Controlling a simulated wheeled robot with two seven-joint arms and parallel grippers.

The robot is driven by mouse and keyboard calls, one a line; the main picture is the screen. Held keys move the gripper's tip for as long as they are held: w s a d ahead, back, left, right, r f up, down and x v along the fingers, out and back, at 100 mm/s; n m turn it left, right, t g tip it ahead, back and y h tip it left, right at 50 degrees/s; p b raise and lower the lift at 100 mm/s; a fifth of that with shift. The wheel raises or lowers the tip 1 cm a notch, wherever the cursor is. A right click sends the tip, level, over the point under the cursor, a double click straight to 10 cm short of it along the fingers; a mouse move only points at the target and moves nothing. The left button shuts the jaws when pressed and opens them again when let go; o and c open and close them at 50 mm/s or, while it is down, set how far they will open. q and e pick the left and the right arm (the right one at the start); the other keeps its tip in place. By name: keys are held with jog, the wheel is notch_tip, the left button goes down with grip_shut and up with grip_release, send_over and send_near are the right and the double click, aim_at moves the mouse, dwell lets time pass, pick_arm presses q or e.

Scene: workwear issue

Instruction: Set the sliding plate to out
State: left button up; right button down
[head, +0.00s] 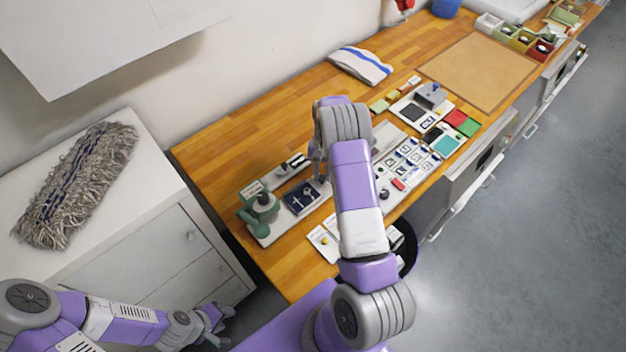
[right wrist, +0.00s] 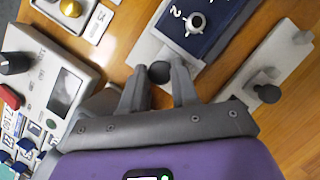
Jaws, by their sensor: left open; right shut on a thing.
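A dark blue plate (head: 302,198) with white markings lies on a pale base on the wooden bench. The right wrist view shows this blue plate (right wrist: 213,20) close up, with a light metal peg on it. A small black knob (right wrist: 160,72) sits at the near end of its pale base. My right gripper (right wrist: 159,80) is shut on this knob, one finger on each side. In the head view my right gripper (head: 317,172) is partly hidden by its own arm, beside the plate. My left gripper (head: 217,318) is open and empty, low beside the white cabinet. No in or out label is readable.
A pale strip with another black knob (right wrist: 267,93) lies right of the plate in the wrist view. A green device (head: 261,207) stands left of the plate. A panel with switches (head: 408,155) lies to the right. A grey mop head (head: 78,185) lies on the cabinet.

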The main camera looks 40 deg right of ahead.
jog(key=shift+d+r, duration=0.15)
jog(key=shift+d, duration=0.05)
jog(key=c, duration=0.9)
grip_release()
jog(key=shift+o, duration=0.2)
jog(key=v, duration=0.7)
jog(key=shift+r+b, duration=0.2)
jog(key=shift+b, duration=0.15)
jog(key=shift+d, duration=0.1)
